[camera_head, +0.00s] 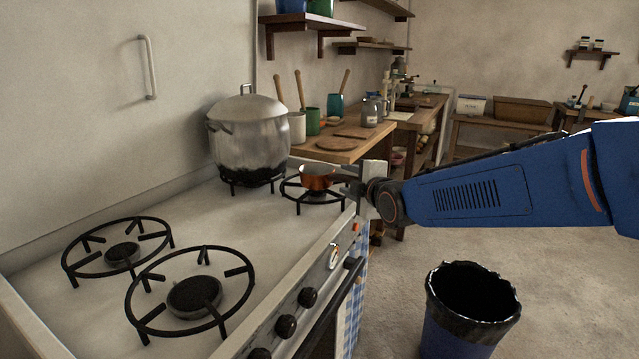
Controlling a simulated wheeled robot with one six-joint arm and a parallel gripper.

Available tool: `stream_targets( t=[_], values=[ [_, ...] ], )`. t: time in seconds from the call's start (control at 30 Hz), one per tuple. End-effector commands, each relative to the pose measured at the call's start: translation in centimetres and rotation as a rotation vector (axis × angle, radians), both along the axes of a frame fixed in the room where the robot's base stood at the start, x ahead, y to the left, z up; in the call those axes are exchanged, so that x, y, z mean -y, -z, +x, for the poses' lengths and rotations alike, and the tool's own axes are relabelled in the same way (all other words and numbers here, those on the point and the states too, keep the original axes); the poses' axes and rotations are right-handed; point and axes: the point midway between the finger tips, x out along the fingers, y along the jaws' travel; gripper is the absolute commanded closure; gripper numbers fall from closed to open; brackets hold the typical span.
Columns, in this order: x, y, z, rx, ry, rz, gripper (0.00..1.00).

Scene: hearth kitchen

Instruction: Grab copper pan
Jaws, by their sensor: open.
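The small copper pan (316,178) sits upright on the far right burner of the stove (265,232). Its dark handle points right, toward my gripper. My blue arm reaches in from the right side of the picture. My gripper (352,187) is at the handle end of the pan, by the stove's front edge. The jaws are open, small and dark in this view. I cannot tell whether the handle lies between the fingers or whether they touch it.
A large lidded steel pot (249,140) stands on the burner to the left of the pan. The two nearer burners (192,298) are empty. A wooden counter (335,150) with jars and utensils lies behind. A lined bin (468,315) stands on the floor.

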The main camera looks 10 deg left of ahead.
Motion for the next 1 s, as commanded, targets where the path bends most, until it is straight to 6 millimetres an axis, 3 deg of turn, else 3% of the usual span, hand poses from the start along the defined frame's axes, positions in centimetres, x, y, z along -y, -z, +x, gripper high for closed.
stream_targets(
  t=[0.37, 0.5, 0.53, 0.83, 1.0],
  values=[
    [-0.3, 0.1, 0.6, 0.000, 0.000, 0.000, 0.62],
    [-0.3, 0.1, 0.6, 0.000, 0.000, 0.000, 0.96],
    [-0.3, 0.1, 0.6, 0.000, 0.000, 0.000, 1.00],
    [-0.3, 0.0, 0.6, 0.002, 0.000, 0.001, 1.00],
    [-0.3, -1.5, 0.6, 0.003, 0.000, 0.001, 1.00]
  ],
)
